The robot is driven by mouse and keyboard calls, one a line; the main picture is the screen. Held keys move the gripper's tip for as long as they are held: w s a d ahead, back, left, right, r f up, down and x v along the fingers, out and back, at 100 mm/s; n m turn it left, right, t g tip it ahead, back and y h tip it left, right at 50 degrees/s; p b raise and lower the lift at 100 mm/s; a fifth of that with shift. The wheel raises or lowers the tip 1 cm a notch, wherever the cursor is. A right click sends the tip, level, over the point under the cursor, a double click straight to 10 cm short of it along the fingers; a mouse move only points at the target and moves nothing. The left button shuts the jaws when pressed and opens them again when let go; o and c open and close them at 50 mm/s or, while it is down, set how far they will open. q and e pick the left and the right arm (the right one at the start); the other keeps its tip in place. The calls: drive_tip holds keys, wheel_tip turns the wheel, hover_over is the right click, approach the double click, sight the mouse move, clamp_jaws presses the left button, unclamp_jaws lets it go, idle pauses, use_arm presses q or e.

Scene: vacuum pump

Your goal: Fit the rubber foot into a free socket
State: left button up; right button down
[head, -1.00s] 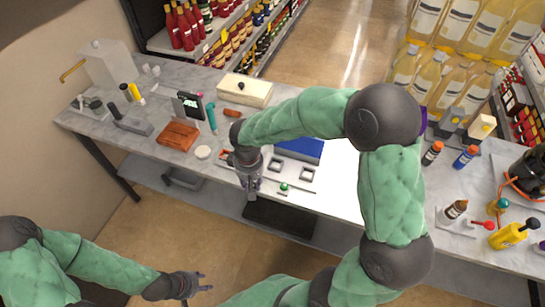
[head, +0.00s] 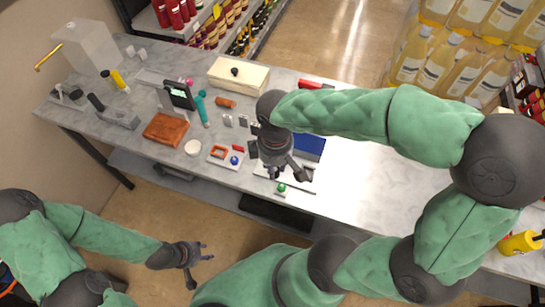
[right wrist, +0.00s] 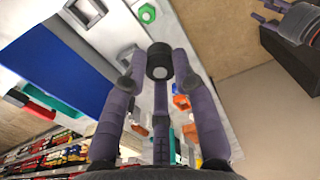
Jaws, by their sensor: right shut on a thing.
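The rubber foot (right wrist: 158,58), a short black cylinder with a pale round centre, sits between the fingertips of my right gripper (right wrist: 158,78) in the right wrist view. In the head view that gripper (head: 286,174) points down over the white socket plate (head: 308,186) and hides the foot and part of the plate. In the right wrist view, square sockets (right wrist: 87,10) show in the plate at the upper left, and the foot appears apart from them. My left gripper (head: 202,266) is open and empty in front of the table; it also shows in the right wrist view (right wrist: 266,18).
A green knob (head: 281,188) is at the plate's front edge. A blue block (head: 309,147) lies behind the plate. A small tray (head: 224,163) with orange and blue parts, a white disc (head: 193,147) and a brown block (head: 166,130) stand left. Bare tabletop (head: 375,180) lies right.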

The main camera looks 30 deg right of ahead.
drive_tip(key=w+d+f+b, duration=0.1)
drive_tip(key=w+f, duration=0.1)
drive_tip(key=w+d+f, duration=0.1)
drive_tip(key=w+f, duration=0.1)
drive_tip(key=w, duration=0.1)
drive_tip(key=w+d+f+b, duration=0.1)
drive_tip(key=w+f, duration=0.1)
drive_tip(key=shift+w+d+f+b, duration=0.3)
drive_tip(key=shift+w+d+f, duration=0.05)
drive_tip(key=shift+f, duration=0.05)
drive_tip(key=shift+w+d+f, duration=0.25)
drive_tip(key=shift+w+f, duration=0.15)
drive_tip(key=shift+f, duration=0.1)
drive_tip(key=f, duration=0.1)
drive_tip(key=f+b, duration=0.1)
drive_tip(key=f, duration=0.1)
drive_tip(key=shift+w+d+f, duration=0.1)
drive_tip(key=shift+w+f, duration=0.15)
drive_tip(key=shift+f, duration=0.1)
drive_tip(key=shift+r, duration=0.1)
drive_tip(key=shift+f+b, duration=0.25)
drive_tip(key=shift+b, duration=0.1)
